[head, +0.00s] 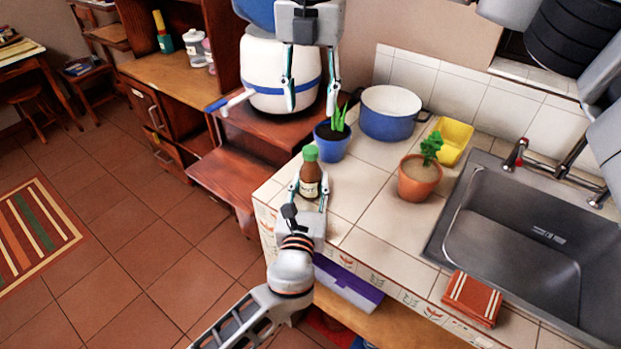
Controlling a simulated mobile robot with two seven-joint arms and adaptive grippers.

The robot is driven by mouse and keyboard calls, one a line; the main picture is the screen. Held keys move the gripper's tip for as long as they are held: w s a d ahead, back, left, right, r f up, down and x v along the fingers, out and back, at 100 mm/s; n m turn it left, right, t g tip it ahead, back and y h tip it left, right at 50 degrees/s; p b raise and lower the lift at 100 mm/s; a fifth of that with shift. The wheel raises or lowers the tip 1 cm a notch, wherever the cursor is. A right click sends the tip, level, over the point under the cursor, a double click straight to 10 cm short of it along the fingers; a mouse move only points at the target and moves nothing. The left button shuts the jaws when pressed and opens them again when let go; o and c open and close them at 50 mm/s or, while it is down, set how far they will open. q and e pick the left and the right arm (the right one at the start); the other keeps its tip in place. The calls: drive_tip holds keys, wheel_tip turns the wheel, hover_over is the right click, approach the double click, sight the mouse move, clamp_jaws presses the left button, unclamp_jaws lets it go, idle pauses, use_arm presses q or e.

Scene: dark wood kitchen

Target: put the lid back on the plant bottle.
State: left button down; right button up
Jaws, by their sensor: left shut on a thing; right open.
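The brown bottle (310,173) stands upright near the left end of the tiled counter, with a pale label. A green lid (310,153) shows on its top; I cannot tell how firmly it sits. My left gripper (310,187) reaches in from the front edge and is shut on the bottle, a finger on each side. My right gripper (310,101) is open and empty, pointing down above and behind the bottle, in front of the white pot with a blue band (268,75).
A blue plant pot (332,144) stands close behind the bottle to the right. A blue cooking pot (388,124), terracotta plant pot (417,187), yellow container (455,137), sink (510,235) and red cloth (472,298) lie farther right. Bare tiles separate the bottle and terracotta pot.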

drive_tip(key=shift+r, duration=0.4)
use_arm(q)
drive_tip(key=c, duration=1.4)
unclamp_jaws()
drive_tip(key=shift+o, duration=0.2)
drive_tip(key=s+a, duration=0.1)
drive_tip(key=s, duration=1.1)
drive_tip(key=shift+a, duration=0.35)
